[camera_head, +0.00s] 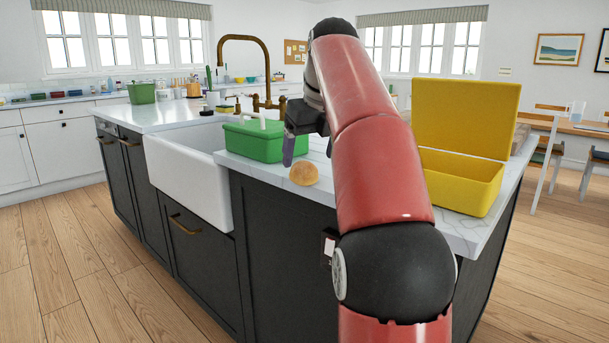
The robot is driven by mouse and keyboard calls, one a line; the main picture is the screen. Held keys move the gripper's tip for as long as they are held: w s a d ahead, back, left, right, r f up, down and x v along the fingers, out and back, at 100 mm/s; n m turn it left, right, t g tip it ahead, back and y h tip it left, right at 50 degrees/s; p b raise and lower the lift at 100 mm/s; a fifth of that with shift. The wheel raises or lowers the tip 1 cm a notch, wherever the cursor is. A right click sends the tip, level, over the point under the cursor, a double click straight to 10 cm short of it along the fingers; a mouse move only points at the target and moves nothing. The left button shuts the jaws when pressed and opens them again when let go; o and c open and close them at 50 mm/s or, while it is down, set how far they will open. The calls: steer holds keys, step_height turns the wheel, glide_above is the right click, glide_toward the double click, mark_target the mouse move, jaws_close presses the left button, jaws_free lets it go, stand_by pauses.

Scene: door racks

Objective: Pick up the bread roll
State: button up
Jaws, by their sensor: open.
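The bread roll (304,174) is a round golden-brown bun on the white marble counter of the island, close to its front edge. My gripper (289,150) is above the counter, up and slightly left of the roll, with a finger pointing down. One finger shows clearly; the rest of the gripper is partly hidden by my red arm. It is open, and nothing shows between its fingers. The gripper appears apart from the roll.
A green container (254,140) stands left of the roll, behind the gripper. An open yellow box (461,180) with a raised lid stands at the right end of the counter. A white sink (190,172) and brass faucet (267,70) are to the left.

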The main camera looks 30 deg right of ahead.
mark_target(306, 165)
steer(key=x, duration=0.1)
steer(key=b+x, duration=0.1)
steer(key=x, duration=0.2)
steer(key=shift+s+a+f, duration=0.1)
steer(key=shift+a+f, duration=0.15)
steer(key=shift+a, duration=0.05)
steer(key=shift+c, duration=0.4)
steer(key=c, duration=1)
